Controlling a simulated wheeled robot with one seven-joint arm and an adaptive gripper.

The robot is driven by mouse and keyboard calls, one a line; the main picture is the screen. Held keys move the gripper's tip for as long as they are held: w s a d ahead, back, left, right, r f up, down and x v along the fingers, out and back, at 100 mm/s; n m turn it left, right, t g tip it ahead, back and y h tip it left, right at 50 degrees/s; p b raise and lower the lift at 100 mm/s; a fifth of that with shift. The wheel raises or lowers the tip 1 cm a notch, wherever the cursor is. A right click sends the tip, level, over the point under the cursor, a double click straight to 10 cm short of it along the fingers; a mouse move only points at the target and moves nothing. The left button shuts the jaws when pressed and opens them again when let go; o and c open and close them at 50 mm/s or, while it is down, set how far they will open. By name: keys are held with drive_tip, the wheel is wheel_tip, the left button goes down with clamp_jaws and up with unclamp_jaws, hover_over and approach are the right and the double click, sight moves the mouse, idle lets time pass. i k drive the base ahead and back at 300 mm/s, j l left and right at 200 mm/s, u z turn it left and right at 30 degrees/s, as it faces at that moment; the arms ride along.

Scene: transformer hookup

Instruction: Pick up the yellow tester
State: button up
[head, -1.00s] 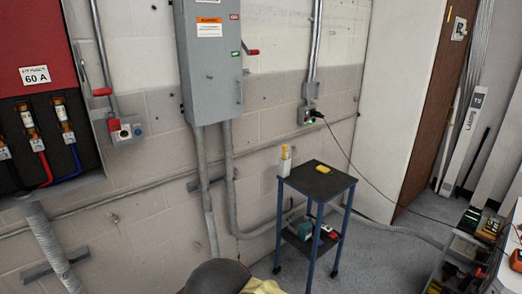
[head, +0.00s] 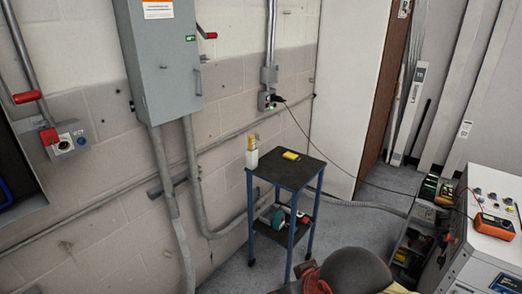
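A small cart (head: 300,176) with a dark top and blue legs stands by the wall. A slim yellow tool (head: 251,142) stands upright in a white holder (head: 252,160) at the cart's left edge. A small flat yellow thing (head: 291,155) with a dark mark lies on the cart top. Both are too small for me to tell which is the tester. My gripper is not in view. A dark rounded part, likely of my arm, shows at the bottom, right of the cart.
Red and teal items sit on the cart's lower shelf. A grey cabinet (head: 495,235) at right bears an orange meter (head: 494,226). Beside it is a rack (head: 412,250) of tools. A cable runs from the wall outlet (head: 270,101) past the cart. Floor is open behind the cart.

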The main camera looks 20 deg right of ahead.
sight(251, 139)
drive_tip(key=z, duration=0.35)
drive_tip(key=i+l, duration=0.1)
drive_tip(key=i, duration=0.45)
drive_tip(key=i+u, duration=0.1)
drive_tip(key=i, duration=0.45)
drive_tip(key=i+l, duration=0.15)
drive_tip(key=i, duration=0.4)
drive_tip(key=i+l+u, duration=0.1)
drive_tip(key=i, duration=0.45)
